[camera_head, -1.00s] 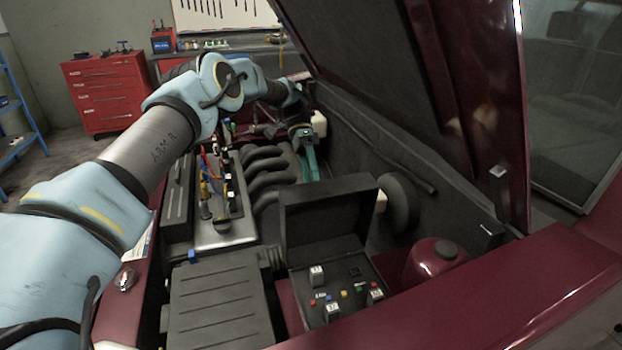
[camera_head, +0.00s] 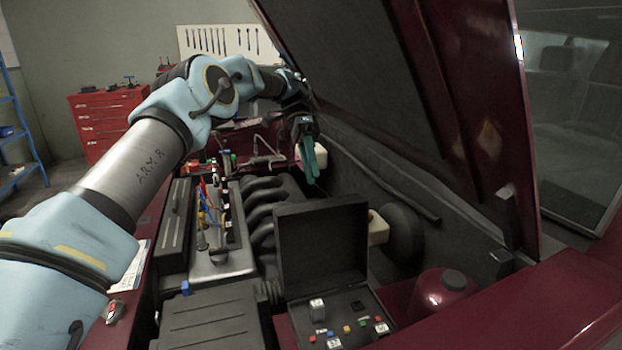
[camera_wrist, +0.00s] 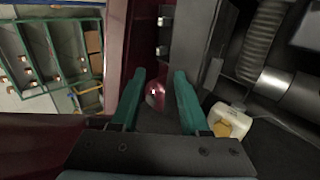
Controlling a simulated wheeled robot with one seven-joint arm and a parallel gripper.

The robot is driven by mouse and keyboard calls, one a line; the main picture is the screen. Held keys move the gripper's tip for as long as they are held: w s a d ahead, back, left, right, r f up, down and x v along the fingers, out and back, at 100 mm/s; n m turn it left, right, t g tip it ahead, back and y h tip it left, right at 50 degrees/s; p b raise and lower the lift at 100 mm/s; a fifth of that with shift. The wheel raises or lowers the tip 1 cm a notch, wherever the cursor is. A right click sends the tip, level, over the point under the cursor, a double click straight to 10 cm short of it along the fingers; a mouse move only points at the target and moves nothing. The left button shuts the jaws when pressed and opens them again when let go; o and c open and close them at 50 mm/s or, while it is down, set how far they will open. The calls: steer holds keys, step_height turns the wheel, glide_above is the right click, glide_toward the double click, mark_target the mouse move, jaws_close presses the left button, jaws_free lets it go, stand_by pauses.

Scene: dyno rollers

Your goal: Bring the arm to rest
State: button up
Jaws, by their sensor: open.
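My arm (camera_head: 150,160) reaches from the lower left over the open engine bay toward the far side. My gripper (camera_head: 313,180) hangs over the bay with its green fingers pointing down, near the raised hood. In the wrist view my gripper (camera_wrist: 158,75) shows its two green fingers apart, with nothing held between them. Beyond the gap lies a dark red rounded thing (camera_wrist: 156,94), which I cannot identify for sure. A white reservoir with a yellow cap (camera_wrist: 228,122) lies just right of the right finger.
The raised hood (camera_head: 370,90) slants over the bay on the right. The engine (camera_head: 225,225) fills the bay's left. An open black case (camera_head: 322,245) with coloured switches stands in front, beside a dark red tank (camera_head: 442,293). A red tool cabinet (camera_head: 100,120) stands behind.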

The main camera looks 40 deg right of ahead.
stand_by(0.4)
steer(key=shift+w+a, duration=0.25)
steer(key=w+a+f+n+t+h, duration=0.1)
steer(key=w+a+n+t, duration=0.1)
steer(key=a+n, duration=0.35)
steer(key=w+a+n+t+h, duration=0.1)
steer(key=w+a+n+t, duration=0.15)
steer(key=a, duration=0.65)
steer(key=w+a+f+n+t+h, duration=0.1)
steer(key=w+a+n, duration=0.2)
steer(key=a, duration=0.5)
steer(key=s+a+f+n+t, duration=0.1)
steer(key=s+a+n, duration=0.3)
steer(key=a, duration=0.8)
steer(key=s+a+f+n+t, duration=0.1)
steer(key=s+a+n+t, duration=0.2)
steer(key=a, duration=0.9)
steer(key=s+n, duration=0.2)
steer(key=s, duration=0.2)
steer(key=shift+f+t, duration=0.35)
steer(key=shift+f, duration=0.05)
steer(key=shift+o, duration=0.2)
steer(key=shift+a, duration=0.1)
